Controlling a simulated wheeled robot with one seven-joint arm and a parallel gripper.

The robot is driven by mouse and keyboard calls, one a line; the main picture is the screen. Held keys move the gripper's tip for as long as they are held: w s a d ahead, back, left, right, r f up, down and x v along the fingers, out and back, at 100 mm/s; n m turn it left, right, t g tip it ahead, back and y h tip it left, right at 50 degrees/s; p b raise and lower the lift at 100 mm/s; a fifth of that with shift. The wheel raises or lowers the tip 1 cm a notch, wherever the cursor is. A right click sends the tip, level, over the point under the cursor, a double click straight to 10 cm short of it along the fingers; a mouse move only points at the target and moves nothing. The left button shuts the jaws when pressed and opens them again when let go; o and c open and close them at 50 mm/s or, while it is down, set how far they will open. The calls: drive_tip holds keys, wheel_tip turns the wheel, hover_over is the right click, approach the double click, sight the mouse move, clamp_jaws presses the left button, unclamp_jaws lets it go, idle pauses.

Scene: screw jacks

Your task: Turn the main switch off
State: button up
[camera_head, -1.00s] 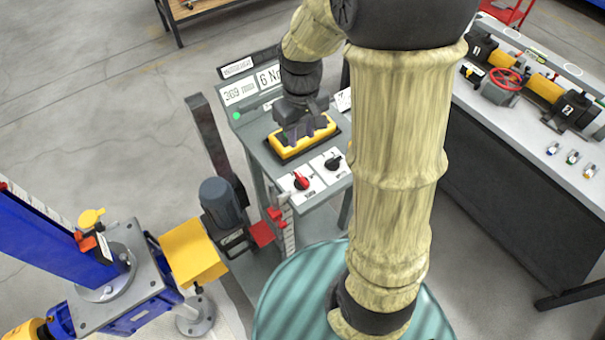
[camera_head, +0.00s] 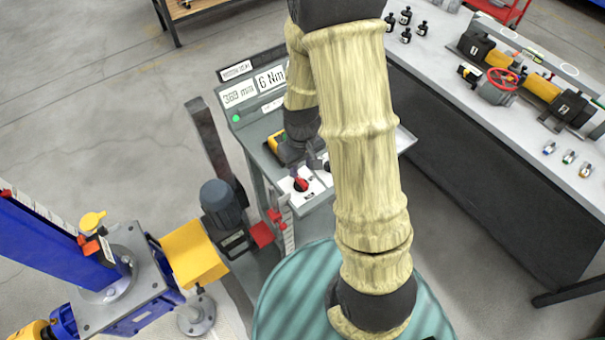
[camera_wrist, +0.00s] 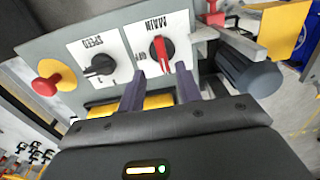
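The main switch is a red rotary knob (camera_wrist: 161,52) on a white plate marked MAIN, upside down in the wrist view, with an OFF mark beside the knob. Its handle lies nearly upright in that view; I cannot tell which end is the pointer. In the head view the red knob (camera_head: 301,184) sits at the panel's near corner. My gripper (camera_wrist: 160,88) is open, its two dark fingers apart, with the knob between and beyond their tips. No contact shows. In the head view my gripper (camera_head: 298,168) is just behind the knob, partly hidden by my arm.
A black SPEED knob (camera_wrist: 100,66) is beside the main switch, then a red push button (camera_wrist: 45,85) on yellow. A yellow-edged part (camera_head: 273,143) lies behind my gripper. A motor (camera_head: 220,200) stands left of the panel, and a long bench (camera_head: 500,125) right.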

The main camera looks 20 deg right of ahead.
sight(301, 180)
drive_tip(key=f, duration=0.4)
drive_tip(key=shift+s+a+f+p, duration=0.1)
drive_tip(key=shift+s+a+p, duration=0.05)
drive_tip(key=shift+a+p, duration=0.2)
drive_tip(key=shift+d+f, duration=0.15)
drive_tip(key=shift+f, duration=0.5)
